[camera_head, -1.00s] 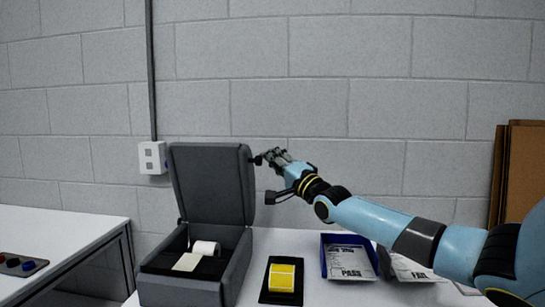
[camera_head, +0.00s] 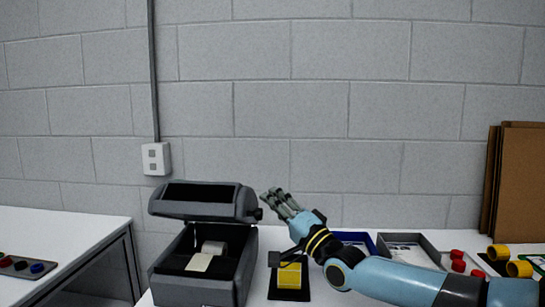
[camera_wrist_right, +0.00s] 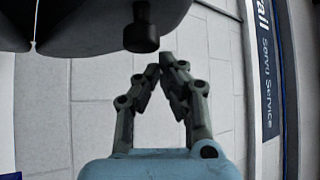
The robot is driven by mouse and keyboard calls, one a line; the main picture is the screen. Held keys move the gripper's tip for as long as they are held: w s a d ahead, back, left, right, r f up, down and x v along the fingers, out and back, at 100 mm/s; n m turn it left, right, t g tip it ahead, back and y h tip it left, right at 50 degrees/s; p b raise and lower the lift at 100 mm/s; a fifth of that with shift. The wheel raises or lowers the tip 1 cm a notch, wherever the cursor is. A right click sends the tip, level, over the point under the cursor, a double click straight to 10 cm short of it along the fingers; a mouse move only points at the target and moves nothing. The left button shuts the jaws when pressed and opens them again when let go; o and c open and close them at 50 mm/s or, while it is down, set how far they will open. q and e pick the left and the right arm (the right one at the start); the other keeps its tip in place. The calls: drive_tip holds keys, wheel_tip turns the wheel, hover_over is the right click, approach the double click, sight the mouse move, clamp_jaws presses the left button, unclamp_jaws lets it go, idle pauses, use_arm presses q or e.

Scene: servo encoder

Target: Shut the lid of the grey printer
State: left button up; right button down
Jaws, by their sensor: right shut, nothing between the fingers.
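The grey printer (camera_head: 232,283) stands on the white table with its front open part showing a white paper roll (camera_head: 213,247) inside. Its lid (camera_head: 196,209) is partly lowered over the body, with a gap left below it. A dark knob (camera_head: 257,213) sticks out of the lid's right side; the knob also shows in the right wrist view (camera_wrist_right: 141,32). My right gripper (camera_head: 271,195) is shut and empty, just right of the lid near the knob; its fingertips also meet in the right wrist view (camera_wrist_right: 167,63). I cannot tell whether it touches the knob. My left gripper is out of view.
A yellow label stack (camera_head: 289,278) on a black pad lies right of the printer, partly behind my right wrist. A blue tray (camera_head: 366,238), a grey tray (camera_head: 425,243) and several red and yellow parts lie farther right. A wall box (camera_head: 156,158) is behind.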

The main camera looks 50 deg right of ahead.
drive_tip(key=shift+s+a+f, duration=0.3)
drive_tip(key=shift+a+f, duration=0.05)
drive_tip(key=shift+f, duration=0.05)
wheel_tip(320, 180, up, 10)
idle(0.8)
